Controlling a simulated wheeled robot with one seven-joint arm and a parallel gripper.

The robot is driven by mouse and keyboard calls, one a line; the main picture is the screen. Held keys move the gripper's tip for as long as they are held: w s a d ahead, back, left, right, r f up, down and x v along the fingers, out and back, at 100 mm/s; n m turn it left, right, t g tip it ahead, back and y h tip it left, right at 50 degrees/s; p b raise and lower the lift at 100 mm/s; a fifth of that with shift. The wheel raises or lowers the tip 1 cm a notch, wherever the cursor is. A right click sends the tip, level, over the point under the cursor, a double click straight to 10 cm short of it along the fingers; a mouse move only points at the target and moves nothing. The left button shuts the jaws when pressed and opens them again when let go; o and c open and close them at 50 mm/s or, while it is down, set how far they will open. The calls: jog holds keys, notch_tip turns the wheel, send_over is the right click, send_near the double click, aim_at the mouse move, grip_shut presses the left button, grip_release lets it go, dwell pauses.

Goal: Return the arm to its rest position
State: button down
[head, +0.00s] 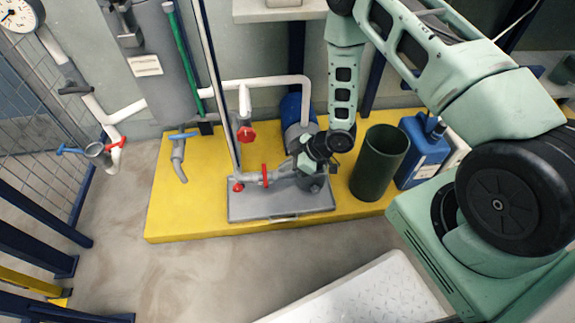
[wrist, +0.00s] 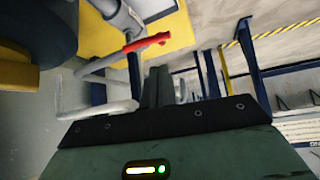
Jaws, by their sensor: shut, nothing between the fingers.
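My green arm reaches up from the right of the head view and then bends down, with its wrist above the yellow platform (head: 190,212). My gripper (head: 306,166) hangs in front of the pump and valve assembly, and its fingers are hard to make out there. In the wrist view my gripper (wrist: 158,86) shows two dark fingers close together with nothing between them. Whether it touches the pipework cannot be told.
A grey pump base (head: 282,205) with red-handled valves is below my gripper. A dark green bin (head: 380,165) and a blue container (head: 425,150) stand to the right. White pipes (head: 270,83) run behind. A red lever (wrist: 146,42) is close by in the wrist view.

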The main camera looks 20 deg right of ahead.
jog(key=shift+r, duration=0.1)
jog(key=a+r+m+h, duration=0.1)
jog(key=a+r+h, duration=0.15)
jog(key=r, duration=0.75)
jog(key=a+r+m+h, duration=0.15)
jog(key=a+r, duration=0.25)
jog(key=r, duration=0.5)
jog(key=s+a+r+m+g+h, duration=0.1)
jog(key=s+r+g, duration=0.1)
jog(key=s+r, duration=0.8)
jog(key=s+a+r+m+g+h, duration=0.15)
jog(key=s+r, duration=0.55)
jog(key=s, duration=0.8)
notch_tip(320, 180, up, 28)
jog(key=p, duration=2.9)
jog(key=shift+w+d+r+n+g, duration=0.2)
jog(key=shift+w+n+g, duration=0.05)
jog(key=shift+n+g, duration=0.2)
